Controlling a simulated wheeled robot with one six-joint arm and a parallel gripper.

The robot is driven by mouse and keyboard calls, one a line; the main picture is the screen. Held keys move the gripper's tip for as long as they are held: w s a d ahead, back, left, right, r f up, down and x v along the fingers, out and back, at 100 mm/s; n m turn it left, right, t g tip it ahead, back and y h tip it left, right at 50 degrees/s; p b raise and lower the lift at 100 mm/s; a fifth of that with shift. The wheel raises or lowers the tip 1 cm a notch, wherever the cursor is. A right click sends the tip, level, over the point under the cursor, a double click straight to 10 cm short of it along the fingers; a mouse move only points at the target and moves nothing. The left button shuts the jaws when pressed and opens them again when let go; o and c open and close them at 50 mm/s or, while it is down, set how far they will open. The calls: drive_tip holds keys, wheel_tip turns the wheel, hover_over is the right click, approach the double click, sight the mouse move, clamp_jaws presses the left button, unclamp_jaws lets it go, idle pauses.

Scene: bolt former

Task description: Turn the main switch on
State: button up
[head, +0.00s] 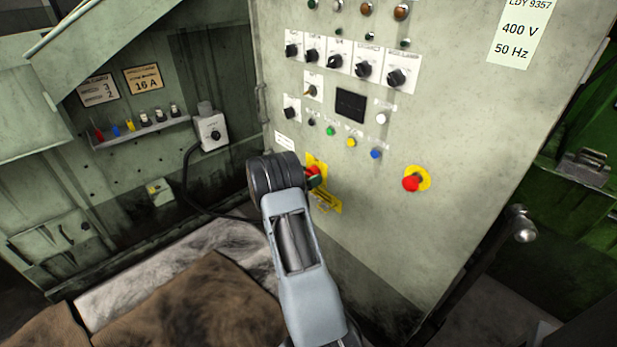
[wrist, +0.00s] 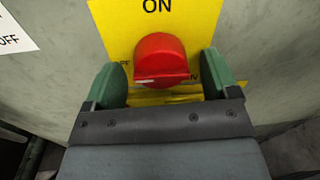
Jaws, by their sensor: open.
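The main switch is a red knob (wrist: 161,60) on a yellow plate (wrist: 205,16) marked "ON" above it. In the head view the red knob (head: 314,171) shows partly, low on the cabinet front, with my arm covering part of it. My gripper (wrist: 163,80) is open, with one green finger on each side of the knob.
The grey-green cabinet (head: 455,110) carries black selector knobs, lamps and push buttons above the switch. A red emergency stop (head: 411,183) on a yellow disc sits to the right. A grey socket box (head: 211,131) with a cable is at the left.

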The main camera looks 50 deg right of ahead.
drive_tip(key=shift+d, duration=0.1)
drive_tip(key=shift+c, duration=0.2)
drive_tip(key=c, duration=0.8)
drive_tip(key=shift+c, duration=0.2)
